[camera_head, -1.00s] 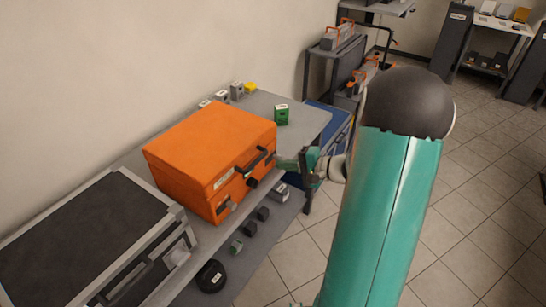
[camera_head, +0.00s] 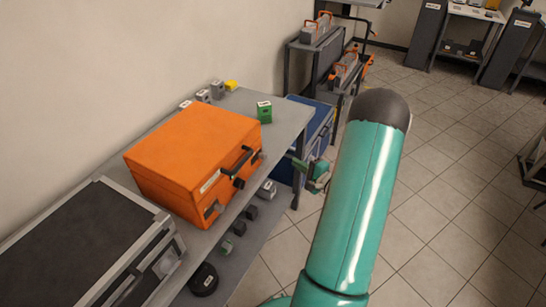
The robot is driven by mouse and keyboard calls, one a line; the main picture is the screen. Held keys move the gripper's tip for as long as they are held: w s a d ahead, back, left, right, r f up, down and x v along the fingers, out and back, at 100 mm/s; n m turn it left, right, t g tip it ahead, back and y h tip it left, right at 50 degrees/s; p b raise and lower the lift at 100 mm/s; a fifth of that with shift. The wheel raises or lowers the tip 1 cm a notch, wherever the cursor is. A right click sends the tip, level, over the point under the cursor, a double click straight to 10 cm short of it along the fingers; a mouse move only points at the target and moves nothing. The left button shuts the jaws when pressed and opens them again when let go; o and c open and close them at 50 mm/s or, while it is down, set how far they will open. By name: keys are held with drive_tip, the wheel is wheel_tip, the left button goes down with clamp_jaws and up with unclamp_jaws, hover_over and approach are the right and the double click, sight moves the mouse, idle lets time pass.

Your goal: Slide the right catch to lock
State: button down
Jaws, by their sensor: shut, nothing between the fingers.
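The orange case (camera_head: 190,150) stands shut on the grey bench, its front face turned to the lower right. A black handle (camera_head: 238,162) is at the middle of that face. The left catch (camera_head: 211,210) is a small grey part near the front's left end. The right catch (camera_head: 257,158) is a small dark part near the right end; its exact setting is too small to tell. My gripper (camera_head: 297,162) is shut and empty, to the right of the right catch, apart from it. Part of my gripper is hidden behind my teal arm.
A grey case with a dark lid (camera_head: 80,250) stands left of the orange one. A lower shelf holds dark pieces. A blue case (camera_head: 310,140) is behind my gripper.

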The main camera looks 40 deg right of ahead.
sight(263, 156)
drive_tip(key=w+a, duration=0.4)
drive_tip(key=w, duration=0.5)
idle(0.3)
drive_tip(key=shift+r, duration=0.1)
drive_tip(key=shift+s+a, duration=0.35)
drive_tip(key=shift+a, duration=0.55)
drive_tip(key=shift+s+a, duration=0.3)
drive_tip(key=shift+a, duration=0.55)
